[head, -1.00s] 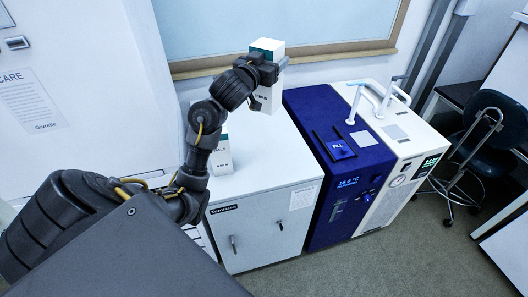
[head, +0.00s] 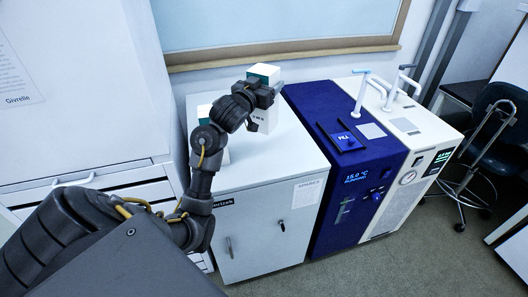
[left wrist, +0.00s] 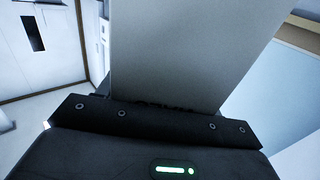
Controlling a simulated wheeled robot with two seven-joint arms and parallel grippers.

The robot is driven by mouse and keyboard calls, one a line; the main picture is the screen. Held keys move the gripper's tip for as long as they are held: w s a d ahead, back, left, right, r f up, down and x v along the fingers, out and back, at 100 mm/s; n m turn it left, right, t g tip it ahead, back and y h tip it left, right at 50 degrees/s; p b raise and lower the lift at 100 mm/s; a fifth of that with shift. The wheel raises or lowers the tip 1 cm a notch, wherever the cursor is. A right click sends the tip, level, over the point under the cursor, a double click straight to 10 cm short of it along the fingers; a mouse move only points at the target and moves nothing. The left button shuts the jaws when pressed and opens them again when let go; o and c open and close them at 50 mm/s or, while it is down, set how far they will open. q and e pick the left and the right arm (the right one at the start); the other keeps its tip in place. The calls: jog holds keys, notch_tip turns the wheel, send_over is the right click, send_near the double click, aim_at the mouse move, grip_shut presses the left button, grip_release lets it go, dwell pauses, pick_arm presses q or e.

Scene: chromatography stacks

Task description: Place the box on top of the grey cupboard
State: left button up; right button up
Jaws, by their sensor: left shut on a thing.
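The box (head: 265,73) is white with a green band near its top. My left gripper (head: 266,94) is shut on it and holds it upright over the back part of the grey cupboard (head: 270,205). Whether the box's base touches the cupboard top is hard to tell. In the left wrist view, a plain grey face of the box (left wrist: 190,55) rises from the gripper (left wrist: 165,108). A second, similar box (head: 204,112) stands on the cupboard's left side, mostly hidden behind my left arm. My right gripper is not in view.
A blue machine (head: 340,140) and a white machine with taps (head: 420,130) stand right of the cupboard. A tall white cabinet (head: 80,90) is at the left, a framed panel (head: 280,20) behind. The cupboard top's front right is clear.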

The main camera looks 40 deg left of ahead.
aim_at(266, 113)
pick_arm(q)
jog(key=shift+f, duration=4.9)
jog(key=o, duration=1.1)
jog(key=shift+f, duration=0.15)
jog(key=shift+o, duration=0.2)
jog(key=shift+s, duration=0.1)
jog(key=s+d+b, duration=0.1)
jog(key=s+d, duration=0.1)
jog(key=s, duration=0.9)
jog(key=shift+s, duration=0.35)
